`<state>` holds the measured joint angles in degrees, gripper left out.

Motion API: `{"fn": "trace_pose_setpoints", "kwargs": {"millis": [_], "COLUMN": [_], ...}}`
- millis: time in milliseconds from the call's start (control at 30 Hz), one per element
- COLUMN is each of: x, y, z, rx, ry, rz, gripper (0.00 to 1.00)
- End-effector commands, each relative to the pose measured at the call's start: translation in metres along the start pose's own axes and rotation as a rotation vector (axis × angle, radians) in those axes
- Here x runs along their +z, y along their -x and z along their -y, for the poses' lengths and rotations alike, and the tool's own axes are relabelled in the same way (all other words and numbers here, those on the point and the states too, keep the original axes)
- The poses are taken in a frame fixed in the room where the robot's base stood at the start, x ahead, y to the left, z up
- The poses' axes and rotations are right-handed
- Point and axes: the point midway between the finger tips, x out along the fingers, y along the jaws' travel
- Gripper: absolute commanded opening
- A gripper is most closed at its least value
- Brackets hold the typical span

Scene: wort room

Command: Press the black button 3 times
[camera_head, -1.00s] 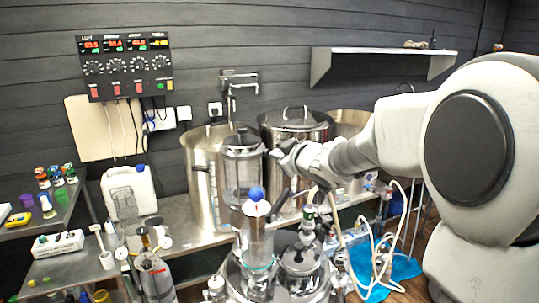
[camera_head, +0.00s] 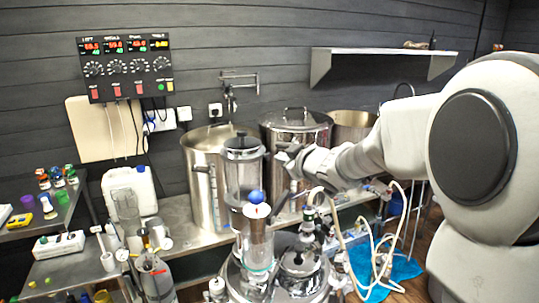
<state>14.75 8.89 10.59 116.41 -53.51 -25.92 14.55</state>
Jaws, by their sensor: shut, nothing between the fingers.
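My gripper (camera_head: 281,157) is in the middle of the picture, in front of the large steel kettles and beside the clear cylinder. It is shut and looks empty; its fingertips are small and partly lost against the metal behind. The black control panel (camera_head: 126,67) hangs on the wall at upper left, with red displays, several round dials, red switches and a small green light or button. A white box (camera_head: 58,245) with small coloured buttons lies on the left bench. I cannot clearly make out which part is the black button. My gripper is well apart from the panel and the box.
Steel kettles (camera_head: 296,128) stand on a bench along the wall. A clear cylinder (camera_head: 244,170) and a blue-topped vessel (camera_head: 257,235) stand close to my gripper. A white canister (camera_head: 130,188) is at left. Hoses (camera_head: 366,235) hang at right. A wall shelf (camera_head: 383,54) is above.

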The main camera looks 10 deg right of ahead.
Motion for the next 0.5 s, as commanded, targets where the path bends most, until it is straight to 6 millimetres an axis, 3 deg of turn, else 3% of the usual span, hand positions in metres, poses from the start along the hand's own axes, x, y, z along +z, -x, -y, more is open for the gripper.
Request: {"fn": "trace_pose_setpoints", "kwargs": {"millis": [300, 500], "x": [0.001, 0.008], "y": [0.001, 0.014], "z": [-0.002, -0.012], "rx": [0.001, 0.003], "ry": [0.000, -0.001], "rz": [0.001, 0.003], "gripper": [0.00, 0.00]}}
